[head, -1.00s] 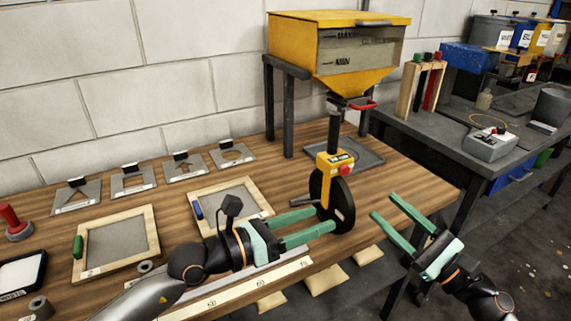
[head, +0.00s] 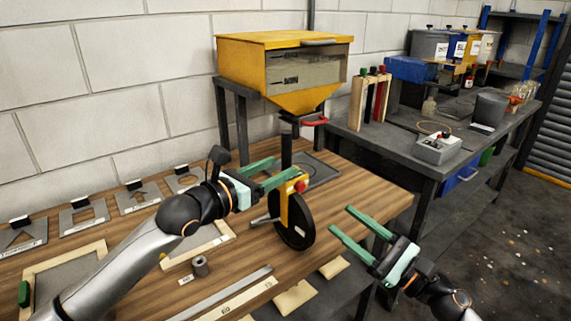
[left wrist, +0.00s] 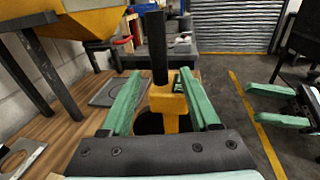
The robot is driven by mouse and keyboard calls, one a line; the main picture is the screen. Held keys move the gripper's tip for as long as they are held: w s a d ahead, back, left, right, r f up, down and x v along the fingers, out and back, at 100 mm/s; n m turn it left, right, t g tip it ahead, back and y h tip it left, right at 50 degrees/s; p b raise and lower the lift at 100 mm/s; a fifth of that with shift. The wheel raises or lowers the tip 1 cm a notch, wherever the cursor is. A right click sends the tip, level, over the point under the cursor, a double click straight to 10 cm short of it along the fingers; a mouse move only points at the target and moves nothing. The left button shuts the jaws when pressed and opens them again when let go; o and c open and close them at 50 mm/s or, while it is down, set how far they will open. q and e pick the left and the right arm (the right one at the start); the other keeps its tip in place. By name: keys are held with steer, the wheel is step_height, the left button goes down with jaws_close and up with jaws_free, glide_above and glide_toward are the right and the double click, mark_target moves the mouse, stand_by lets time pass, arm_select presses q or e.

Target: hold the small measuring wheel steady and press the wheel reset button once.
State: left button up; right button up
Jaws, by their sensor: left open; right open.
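The small measuring wheel stands on the wooden bench near its front edge, with a yellow body (head: 284,208), a dark wheel (head: 302,230) and an upright black handle (head: 286,150). A red button (head: 302,184) sits high on the yellow body. My left gripper (head: 284,171) is open at the upper body, coming from the left. In the left wrist view the yellow body (left wrist: 168,103) and black handle stand between its spread fingers (left wrist: 158,78); contact cannot be told. My right gripper (head: 341,218) is open and empty, right of the wheel, apart from it.
A yellow hopper (head: 270,50) on dark legs stands behind the wheel, its red handle (head: 315,121) close above. A grey roller (head: 200,266), stencil plates (head: 82,216) and wooden frames lie left. A grey side bench (head: 400,150) stands right; open floor shows at far right.

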mark_target(283, 166)
arm_select(q)
steer(key=shift+x, duration=1.75)
jaws_close()
arm_select(e)
jaws_close()
stand_by(0.4)
stand_by(1.3)
